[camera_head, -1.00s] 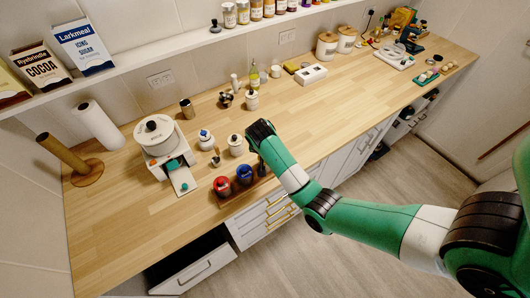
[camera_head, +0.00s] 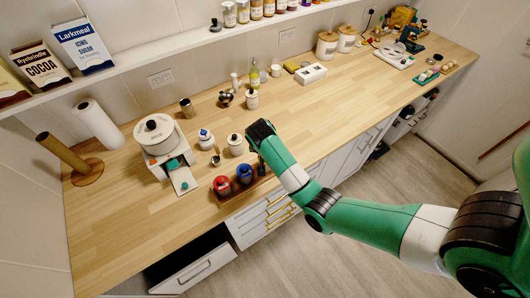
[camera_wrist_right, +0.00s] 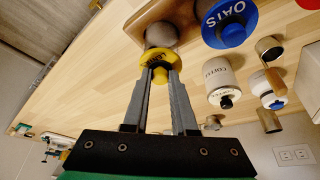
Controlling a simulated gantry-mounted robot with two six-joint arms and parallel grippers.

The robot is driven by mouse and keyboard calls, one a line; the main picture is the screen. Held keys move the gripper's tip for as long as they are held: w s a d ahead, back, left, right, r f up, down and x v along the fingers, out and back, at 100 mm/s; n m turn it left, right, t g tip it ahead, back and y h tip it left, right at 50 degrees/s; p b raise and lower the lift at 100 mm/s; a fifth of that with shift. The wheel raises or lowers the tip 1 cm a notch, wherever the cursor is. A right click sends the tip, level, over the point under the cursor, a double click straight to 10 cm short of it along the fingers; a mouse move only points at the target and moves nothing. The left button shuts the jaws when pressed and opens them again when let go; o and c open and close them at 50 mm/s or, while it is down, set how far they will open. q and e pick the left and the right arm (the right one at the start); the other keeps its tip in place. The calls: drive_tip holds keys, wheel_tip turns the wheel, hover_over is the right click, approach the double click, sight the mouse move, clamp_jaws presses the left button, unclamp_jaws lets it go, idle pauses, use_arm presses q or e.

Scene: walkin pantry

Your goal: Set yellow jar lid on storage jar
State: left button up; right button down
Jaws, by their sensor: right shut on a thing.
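The yellow jar lid (camera_wrist_right: 157,62), with dark lettering and a knob, is between the fingertips of my right gripper (camera_wrist_right: 160,75), which is shut on it. The grey storage jar (camera_wrist_right: 162,33) shows just beyond the lid in the right wrist view. The lid overlaps the jar's near edge there; I cannot tell whether they touch. In the head view my right gripper (camera_head: 261,163) is at the right end of the wooden tray (camera_head: 231,197), and hides the lid and most of that jar. My left gripper is out of view.
A blue-lidded OATS jar (camera_wrist_right: 228,20) stands beside the storage jar. A red-lidded jar (camera_head: 221,185) is at the tray's left end. A white coffee canister (camera_wrist_right: 219,78) stands behind. The counter to the right of my gripper is clear.

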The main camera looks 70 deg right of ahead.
drive_tip(key=shift+f, duration=0.4)
idle(0.4)
drive_tip(key=shift+c, duration=0.8)
unclamp_jaws()
drive_tip(key=shift+r, duration=3.5)
